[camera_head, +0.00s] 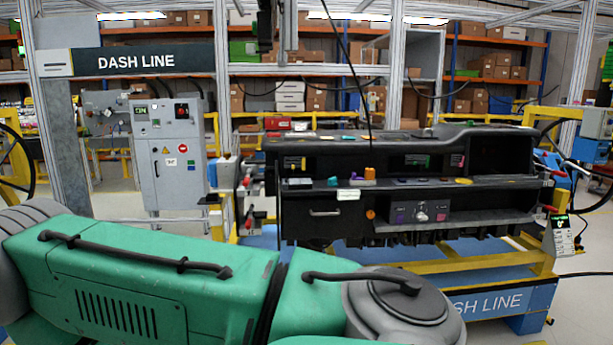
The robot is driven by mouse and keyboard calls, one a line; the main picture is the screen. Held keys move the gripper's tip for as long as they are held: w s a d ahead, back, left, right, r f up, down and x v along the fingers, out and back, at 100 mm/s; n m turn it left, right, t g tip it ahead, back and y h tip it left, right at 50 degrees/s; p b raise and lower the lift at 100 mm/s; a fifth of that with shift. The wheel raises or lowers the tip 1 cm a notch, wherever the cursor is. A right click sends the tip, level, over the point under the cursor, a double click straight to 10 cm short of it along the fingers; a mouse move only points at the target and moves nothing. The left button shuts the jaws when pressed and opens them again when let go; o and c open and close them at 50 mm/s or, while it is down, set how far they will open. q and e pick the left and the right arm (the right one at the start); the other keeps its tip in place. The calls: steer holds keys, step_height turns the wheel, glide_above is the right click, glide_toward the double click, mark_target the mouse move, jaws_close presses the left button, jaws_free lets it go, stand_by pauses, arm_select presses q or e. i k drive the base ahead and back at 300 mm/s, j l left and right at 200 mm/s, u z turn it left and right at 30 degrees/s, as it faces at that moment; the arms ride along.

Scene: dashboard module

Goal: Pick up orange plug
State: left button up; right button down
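The dashboard module (318,217) is a long dark assembly on a yellow frame, right of the middle. A small upright orange plug (369,173) stands on its middle ledge, just right of a small brown-yellow piece (354,172). A round orange piece (370,214) sits lower on the module's front face; I cannot tell whether it is also a plug. Neither gripper is in view.
A black cable (360,95) hangs above the module. A grey control cabinet (171,165) stands at left. Shelves with boxes line the back.

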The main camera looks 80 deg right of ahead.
mark_target(369, 172)
steer(key=z, duration=3)
steer(key=u, duration=0.35)
steer(key=i+l+u, duration=0.5)
steer(key=u, duration=0.2)
steer(key=i+l+u, duration=0.2)
steer(key=l+u, duration=0.15)
steer(key=l, duration=0.15)
